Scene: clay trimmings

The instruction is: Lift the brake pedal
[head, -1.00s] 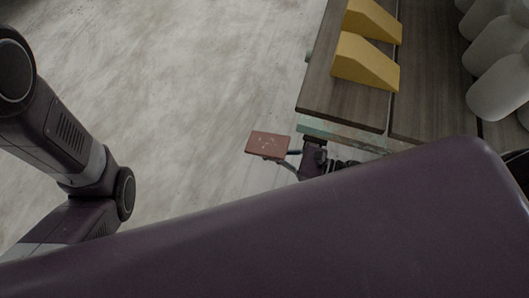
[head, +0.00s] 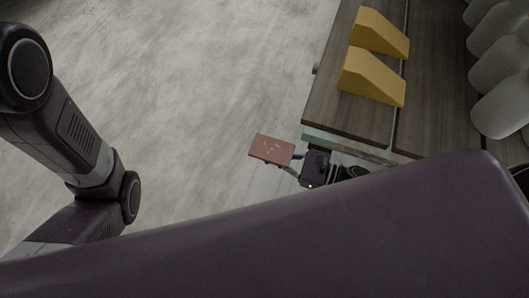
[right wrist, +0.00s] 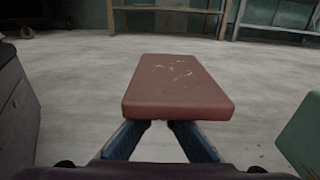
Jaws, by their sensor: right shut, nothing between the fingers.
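The brake pedal shows as a worn reddish-brown rectangular pad (head: 271,150) beside the near left corner of the wooden table in the head view. In the right wrist view the pad (right wrist: 178,85) is at the centre, its top scuffed. My right gripper (head: 294,171) is just right of and below the pad in the head view. In the right wrist view its two blue-dark fingers (right wrist: 160,125) converge under the pad's near edge, and the pad hides their tips. It is shut, with nothing between the fingers. I cannot tell whether they touch the pad. My left gripper is out of view.
The wooden table (head: 345,118) bears two yellow wedges (head: 372,77) and several pale rounded vessels (head: 502,106). A greenish edge (head: 345,146) runs along its near end, close to my right gripper. Bare pale floor (head: 200,90) lies left of the pad.

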